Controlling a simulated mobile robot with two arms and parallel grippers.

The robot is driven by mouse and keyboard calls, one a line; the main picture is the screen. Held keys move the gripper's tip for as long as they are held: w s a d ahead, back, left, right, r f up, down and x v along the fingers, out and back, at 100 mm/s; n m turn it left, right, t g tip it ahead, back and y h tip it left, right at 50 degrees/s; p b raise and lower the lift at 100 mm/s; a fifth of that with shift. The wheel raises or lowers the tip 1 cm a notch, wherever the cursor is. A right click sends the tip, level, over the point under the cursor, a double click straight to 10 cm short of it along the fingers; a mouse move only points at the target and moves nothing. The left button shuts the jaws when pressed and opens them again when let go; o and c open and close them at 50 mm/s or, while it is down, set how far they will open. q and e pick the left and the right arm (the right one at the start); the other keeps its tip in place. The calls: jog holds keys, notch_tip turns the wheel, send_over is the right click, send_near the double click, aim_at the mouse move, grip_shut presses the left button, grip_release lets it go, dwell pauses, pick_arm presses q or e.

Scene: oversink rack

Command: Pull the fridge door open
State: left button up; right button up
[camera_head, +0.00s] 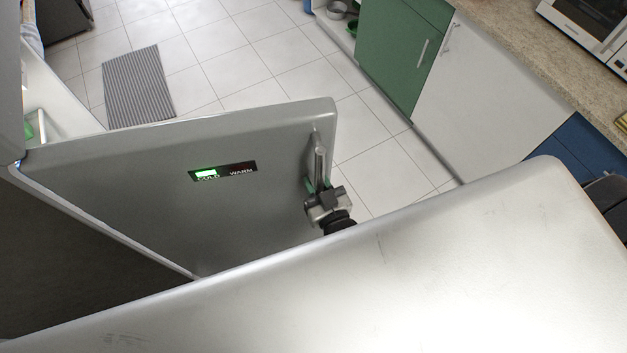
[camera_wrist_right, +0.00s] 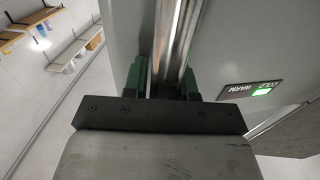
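The grey fridge door (camera_head: 130,200) stands swung open in the head view, with floor tiles showing beyond its edge. A small dark panel (camera_head: 222,171) marked COLD and WARM, with a green light, is on its front. The upright metal handle (camera_head: 319,158) is near the door's right edge. My right gripper (camera_head: 319,190) is at the lower part of the handle. In the right wrist view its green fingers (camera_wrist_right: 163,82) lie on both sides of the handle bar (camera_wrist_right: 175,35) and appear closed on it. My left gripper is not in view.
A pale interior part (camera_head: 55,105) shows behind the door at the left. A striped mat (camera_head: 138,87) lies on the tiled floor. A green cabinet (camera_head: 398,55) and a white cabinet (camera_head: 480,100) stand at the right. A large pale surface covers the lower right.

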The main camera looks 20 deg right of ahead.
jog(key=shift+o, duration=1.3)
jog(key=shift+d, duration=0.4)
jog(key=shift+o, duration=0.8)
jog(key=shift+s+d, duration=0.15)
jog(key=shift+d, duration=0.05)
jog(key=shift+a, duration=0.25)
jog(key=s+b, duration=0.2)
jog(key=s, duration=0.8)
jog(key=shift+s+d+b, duration=0.3)
jog(key=shift+s+b, duration=0.05)
jog(key=shift+b, duration=0.05)
